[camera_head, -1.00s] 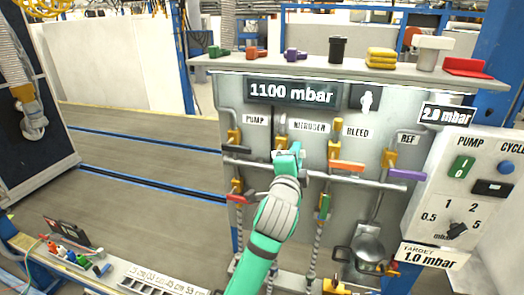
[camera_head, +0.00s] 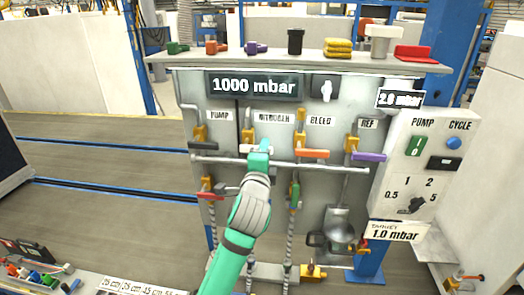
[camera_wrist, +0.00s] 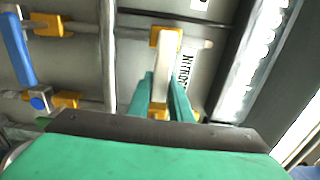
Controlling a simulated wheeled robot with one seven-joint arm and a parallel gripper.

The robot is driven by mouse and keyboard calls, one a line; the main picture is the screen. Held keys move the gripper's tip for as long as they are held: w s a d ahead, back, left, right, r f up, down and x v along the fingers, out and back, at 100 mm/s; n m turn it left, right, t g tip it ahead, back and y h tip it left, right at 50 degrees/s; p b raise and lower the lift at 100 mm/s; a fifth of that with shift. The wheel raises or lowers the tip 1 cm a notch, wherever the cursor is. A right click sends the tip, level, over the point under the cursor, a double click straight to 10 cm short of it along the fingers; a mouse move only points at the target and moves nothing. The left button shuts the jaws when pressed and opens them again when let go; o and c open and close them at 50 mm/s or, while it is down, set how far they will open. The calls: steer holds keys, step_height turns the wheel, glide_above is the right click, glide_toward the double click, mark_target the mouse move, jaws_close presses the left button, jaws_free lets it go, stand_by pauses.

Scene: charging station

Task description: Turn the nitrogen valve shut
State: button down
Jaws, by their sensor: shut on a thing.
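The nitrogen valve (camera_head: 248,133) is a yellow body on the panel under the NITROGEN label (camera_head: 273,117). My gripper (camera_head: 259,152) is green and shut on this handle. In the wrist view the white handle (camera_wrist: 168,57) runs between the two green fingers of my gripper (camera_wrist: 162,82), with the yellow valve body (camera_wrist: 160,37) beyond. My fingers and hand cover part of the handle and the pipe below.
The pump valve (camera_head: 200,133) is left; the bleed handle (camera_head: 312,153) and purple ref handle (camera_head: 368,156) are right, all close by. A horizontal pipe (camera_head: 330,167) crosses below. The display (camera_head: 253,86) reads 1000 mbar. A control box (camera_head: 425,165) stands right.

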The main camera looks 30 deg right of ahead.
steer(key=c, duration=1.6)
jaws_free()
steer(key=shift+s, duration=0.1)
steer(key=v, duration=1)
steer(key=shift+s+a, duration=0.2)
steer(key=shift+s, duration=0.05)
steer(key=shift+f, duration=0.1)
